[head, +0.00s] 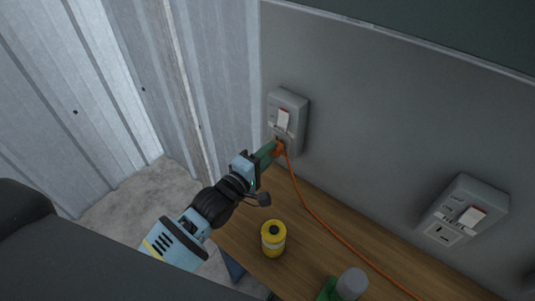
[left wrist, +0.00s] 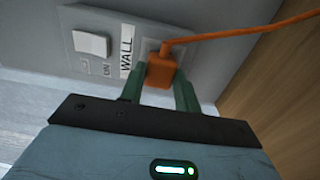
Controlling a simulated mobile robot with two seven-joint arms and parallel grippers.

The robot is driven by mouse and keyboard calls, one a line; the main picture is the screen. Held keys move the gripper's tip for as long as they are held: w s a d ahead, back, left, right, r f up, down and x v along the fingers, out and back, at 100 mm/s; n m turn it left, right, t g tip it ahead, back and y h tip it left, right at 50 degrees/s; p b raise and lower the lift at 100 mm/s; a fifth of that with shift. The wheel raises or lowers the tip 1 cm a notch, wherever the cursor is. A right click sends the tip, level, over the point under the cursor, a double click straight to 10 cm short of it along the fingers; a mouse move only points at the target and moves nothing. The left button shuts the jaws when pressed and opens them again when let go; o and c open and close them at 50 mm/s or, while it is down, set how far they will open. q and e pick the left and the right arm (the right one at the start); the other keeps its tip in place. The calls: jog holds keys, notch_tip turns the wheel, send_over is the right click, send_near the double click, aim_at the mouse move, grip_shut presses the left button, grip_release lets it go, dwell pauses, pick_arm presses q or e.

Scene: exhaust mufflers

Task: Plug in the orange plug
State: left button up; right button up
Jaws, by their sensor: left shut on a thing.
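The orange plug (left wrist: 161,71) is between the green fingers of my left gripper (left wrist: 158,90), which is shut on it. In the left wrist view the plug is up against the socket part of the left wall outlet (left wrist: 110,42), next to the word WALL. Whether its pins are fully in is hidden. In the head view my left gripper (head: 268,155) reaches up to the lower part of that outlet (head: 288,108), with the plug (head: 279,148) at its tips. An orange cord (head: 322,221) runs from the plug down to the right. My right gripper is not in view.
A second outlet (head: 463,210) with a switch is on the grey wall at the right. A yellow can (head: 273,238) and a grey-topped green item (head: 350,284) stand on the wooden bench (head: 300,265). Corrugated metal wall (head: 80,100) is at the left.

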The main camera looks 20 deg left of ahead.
pick_arm(q)
jog(key=shift+w, duration=0.15)
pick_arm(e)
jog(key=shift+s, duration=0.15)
pick_arm(q)
jog(key=shift+w+d, duration=0.1)
jog(key=shift+w, duration=0.1)
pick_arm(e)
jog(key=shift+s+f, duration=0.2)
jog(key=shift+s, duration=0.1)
pick_arm(q)
jog(key=o, duration=1)
jog(key=shift+w, duration=0.1)
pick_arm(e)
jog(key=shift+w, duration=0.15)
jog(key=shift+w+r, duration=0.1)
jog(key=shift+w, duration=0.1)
pick_arm(q)
jog(key=v, duration=0.7)
jog(key=shift+s, duration=0.4)
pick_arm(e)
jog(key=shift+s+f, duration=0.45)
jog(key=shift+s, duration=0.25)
